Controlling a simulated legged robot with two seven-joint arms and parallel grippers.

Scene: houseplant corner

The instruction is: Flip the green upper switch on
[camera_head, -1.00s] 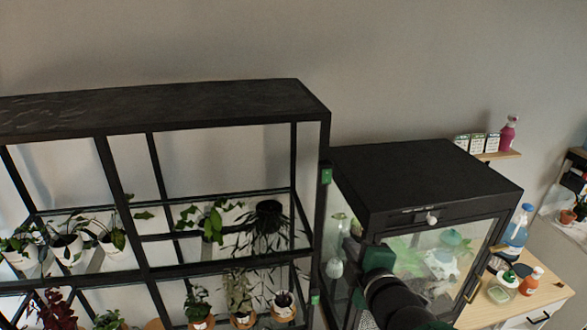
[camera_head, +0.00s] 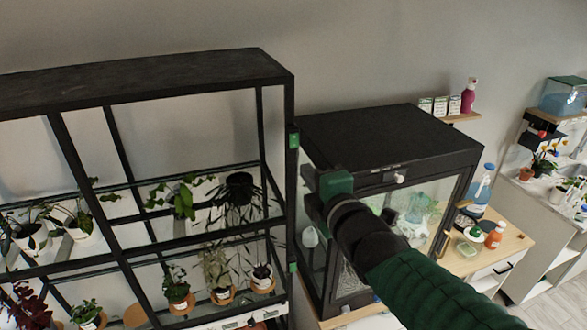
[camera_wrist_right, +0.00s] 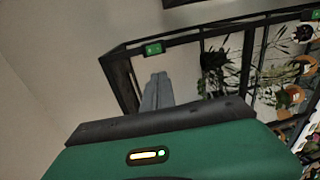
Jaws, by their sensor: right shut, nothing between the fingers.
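The green upper switch (camera_head: 294,140) is on the black right post of the plant shelf. It also shows in the right wrist view (camera_wrist_right: 153,48), just beyond the fingertips; which way it is set is too small to tell. A green lower switch (camera_head: 293,267) sits further down the same post. My right gripper (camera_head: 309,178) is shut and empty, in front of the glass cabinet, below and right of the upper switch and seemingly apart from it. In the right wrist view its closed grey fingers (camera_wrist_right: 157,90) point toward the switch. My left gripper is not in view.
The black-topped glass cabinet (camera_head: 390,135) stands right beside the post, close to my right arm. The black shelf (camera_head: 140,82) holds several potted plants. Bottles stand on the wooden counter (camera_head: 515,240) at right. The wall above is clear.

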